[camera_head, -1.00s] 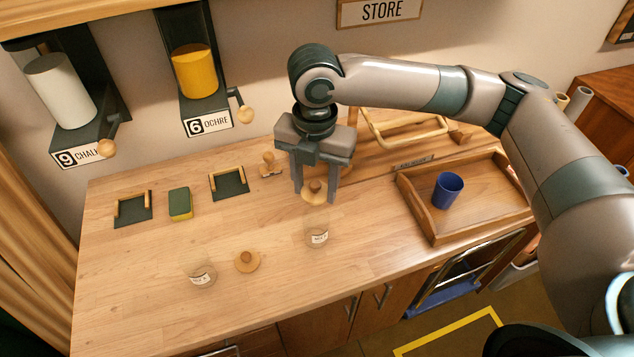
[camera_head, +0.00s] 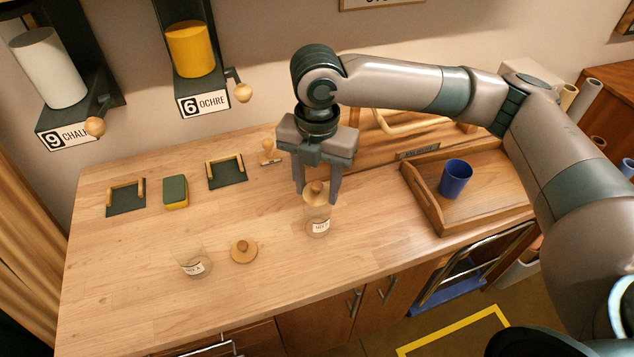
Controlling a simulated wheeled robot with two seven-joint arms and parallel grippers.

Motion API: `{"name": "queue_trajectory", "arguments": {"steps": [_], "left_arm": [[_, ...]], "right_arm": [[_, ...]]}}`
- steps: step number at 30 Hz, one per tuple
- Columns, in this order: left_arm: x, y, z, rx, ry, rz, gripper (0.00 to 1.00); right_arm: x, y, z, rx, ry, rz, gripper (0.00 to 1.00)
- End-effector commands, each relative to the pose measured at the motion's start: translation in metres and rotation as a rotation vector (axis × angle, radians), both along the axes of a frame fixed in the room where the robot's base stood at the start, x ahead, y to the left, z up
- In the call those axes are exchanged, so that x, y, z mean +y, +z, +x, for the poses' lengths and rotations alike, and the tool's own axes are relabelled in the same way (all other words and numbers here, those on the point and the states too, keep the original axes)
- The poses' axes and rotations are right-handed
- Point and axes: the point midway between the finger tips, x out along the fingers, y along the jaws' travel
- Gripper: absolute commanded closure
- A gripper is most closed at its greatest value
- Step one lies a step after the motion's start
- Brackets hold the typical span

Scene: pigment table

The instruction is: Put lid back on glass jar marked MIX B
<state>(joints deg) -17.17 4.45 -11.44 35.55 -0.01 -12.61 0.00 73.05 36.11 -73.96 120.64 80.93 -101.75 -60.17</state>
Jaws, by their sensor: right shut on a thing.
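A clear glass jar (camera_head: 318,227) stands upright on the wooden worktop with a small label that is hard to read. My right gripper (camera_head: 317,190) is directly above it, fingers pointing down, shut on the knob of a wooden lid (camera_head: 317,198). The lid is at the jar's mouth; I cannot tell if it is fully seated. A second clear jar (camera_head: 194,260), its label seeming to read MIX A, stands open to the left. Another wooden lid (camera_head: 243,251) lies on the worktop beside that jar. My left gripper is out of view.
A green and yellow sponge (camera_head: 176,192) lies between two dark holders (camera_head: 126,198) (camera_head: 227,172). A wooden tray (camera_head: 432,206) with a blue cup (camera_head: 455,179) is at the right. Chalk and ochre dispensers (camera_head: 191,50) hang on the wall. The worktop's front left is clear.

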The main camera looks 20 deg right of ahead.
Motion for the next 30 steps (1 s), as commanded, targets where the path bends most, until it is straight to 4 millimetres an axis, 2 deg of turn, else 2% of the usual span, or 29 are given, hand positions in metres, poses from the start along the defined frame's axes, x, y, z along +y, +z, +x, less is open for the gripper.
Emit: {"name": "queue_trajectory", "arguments": {"steps": [9,30], "left_arm": [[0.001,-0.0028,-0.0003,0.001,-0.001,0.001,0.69],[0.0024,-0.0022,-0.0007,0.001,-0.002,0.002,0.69]], "right_arm": [[-0.0001,-0.0128,0.0,0.001,0.0,-0.001,0.77],[0.0,-0.0133,0.0001,0.0,0.0,0.0,0.77]]}}
